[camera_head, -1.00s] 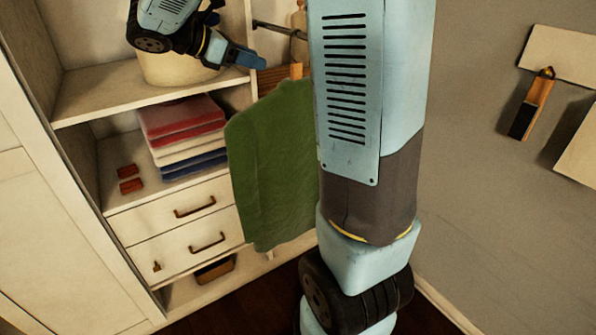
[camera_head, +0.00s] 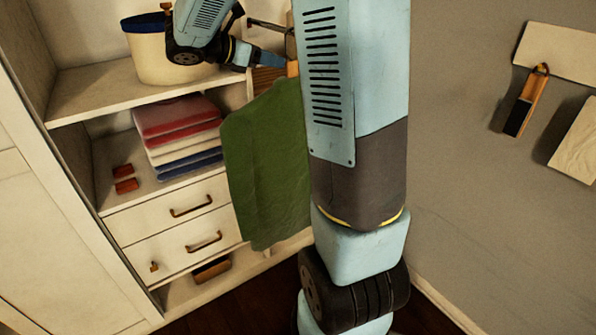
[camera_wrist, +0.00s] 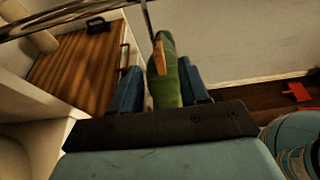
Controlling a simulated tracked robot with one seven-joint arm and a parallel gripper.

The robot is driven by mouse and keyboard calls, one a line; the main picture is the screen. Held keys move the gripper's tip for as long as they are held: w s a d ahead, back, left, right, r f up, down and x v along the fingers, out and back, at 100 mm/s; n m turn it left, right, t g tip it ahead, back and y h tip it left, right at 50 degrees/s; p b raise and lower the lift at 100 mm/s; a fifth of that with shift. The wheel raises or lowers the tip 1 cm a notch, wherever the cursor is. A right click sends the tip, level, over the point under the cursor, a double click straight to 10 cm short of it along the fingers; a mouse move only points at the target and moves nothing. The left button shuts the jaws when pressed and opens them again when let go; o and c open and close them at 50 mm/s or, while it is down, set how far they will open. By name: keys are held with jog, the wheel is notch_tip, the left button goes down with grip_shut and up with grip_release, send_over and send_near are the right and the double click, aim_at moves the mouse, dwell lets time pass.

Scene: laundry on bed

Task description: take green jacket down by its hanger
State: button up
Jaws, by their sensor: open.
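The green jacket (camera_head: 268,165) hangs in the right part of the wardrobe, its right side hidden behind my arm in the head view. In the wrist view the jacket (camera_wrist: 165,82) is seen end-on, with its wooden hanger (camera_wrist: 160,58) and a thin metal hook rising toward the rail (camera_wrist: 75,14). My gripper (camera_head: 284,62) is at the jacket's top, near the hanger. In the wrist view the two blue fingers of my gripper (camera_wrist: 160,88) are apart, one on each side of the jacket and hanger. I cannot tell whether either finger touches them.
A cream bin (camera_head: 150,60) stands on the upper shelf (camera_head: 95,92), close to my wrist. Folded clothes (camera_head: 180,135) lie on the shelf below, above two drawers (camera_head: 180,222). A brush (camera_head: 524,103) hangs on the grey wall at right.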

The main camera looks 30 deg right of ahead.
aim_at(287, 62)
jog(key=shift+w+x, duration=0.1)
jog(key=shift+x, duration=1.15)
jog(key=shift+w+x, duration=0.15)
jog(key=shift+x, duration=1.15)
jog(key=shift+c, duration=0.3)
grip_shut()
jog(key=shift+r, duration=0.1)
